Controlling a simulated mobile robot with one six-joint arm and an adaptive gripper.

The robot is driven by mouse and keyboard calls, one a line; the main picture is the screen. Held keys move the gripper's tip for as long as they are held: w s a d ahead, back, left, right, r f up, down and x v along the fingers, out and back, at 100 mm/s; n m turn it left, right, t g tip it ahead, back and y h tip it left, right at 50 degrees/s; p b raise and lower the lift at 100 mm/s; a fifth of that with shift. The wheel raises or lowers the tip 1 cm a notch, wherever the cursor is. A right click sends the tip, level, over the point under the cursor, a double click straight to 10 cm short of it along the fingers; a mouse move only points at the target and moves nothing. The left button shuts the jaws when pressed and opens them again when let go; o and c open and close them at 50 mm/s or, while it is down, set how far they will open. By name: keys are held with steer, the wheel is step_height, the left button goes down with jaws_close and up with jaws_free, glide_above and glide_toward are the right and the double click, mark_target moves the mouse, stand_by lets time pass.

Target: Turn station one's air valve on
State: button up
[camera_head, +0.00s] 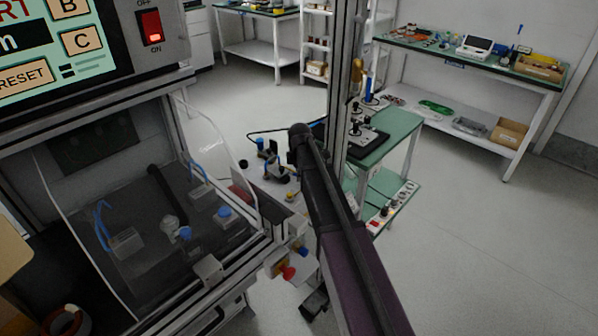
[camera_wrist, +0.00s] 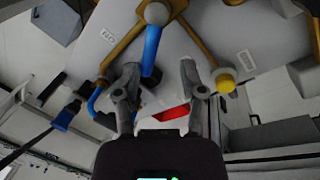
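In the wrist view, a blue lever (camera_wrist: 152,49) hangs from a grey round fitting (camera_wrist: 155,13) where brass-coloured pipes meet on a pale panel; it looks like a valve handle. My gripper (camera_wrist: 160,78) is open, with its two fingers apart below the lever. The lever's lower end shows between the fingertips; I cannot tell whether they touch it. In the head view my arm crosses the middle, and I cannot make out the gripper's fingers or the lever. The station (camera_head: 185,75) with its control panel stands at the left.
In the wrist view, a yellow knob (camera_wrist: 225,82) sits just right of the right finger, and a red part (camera_wrist: 172,113) shows between the fingers. In the head view, a red button (camera_head: 287,272) is at the station's corner.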

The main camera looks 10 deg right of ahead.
steer(key=shift+s+r+p, duration=1.3)
steer(key=shift+r+p, duration=4.95)
steer(key=shift+r, duration=0.4)
steer(key=s+r+m+p, duration=0.3)
steer(key=s+m, duration=0.2)
steer(key=s, duration=0.3)
steer(key=s+r+m+g+p, duration=0.1)
steer(key=s+r+m+p, duration=0.1)
steer(key=s+m, duration=0.4)
steer(key=shift+s+r+p, duration=0.4)
steer(key=shift+s+p, duration=0.15)
steer(key=shift+s, duration=0.9)
steer(key=w+f+n+b, duration=0.3)
steer(key=w+n, duration=0.1)
steer(key=w, duration=0.6)
steer(key=w+f+n+g+b, duration=0.1)
steer(key=w+f+n+b, duration=0.2)
steer(key=w, duration=0.8)
steer(key=shift+d+n, duration=0.2)
steer(key=shift+n, duration=0.2)
steer(key=shift+w+f+b, duration=0.1)
steer(key=shift+f+b, duration=0.2)
step_height(320, 180, down, 13)
steer(key=b, duration=1.3)
steer(key=shift+f, duration=0.15)
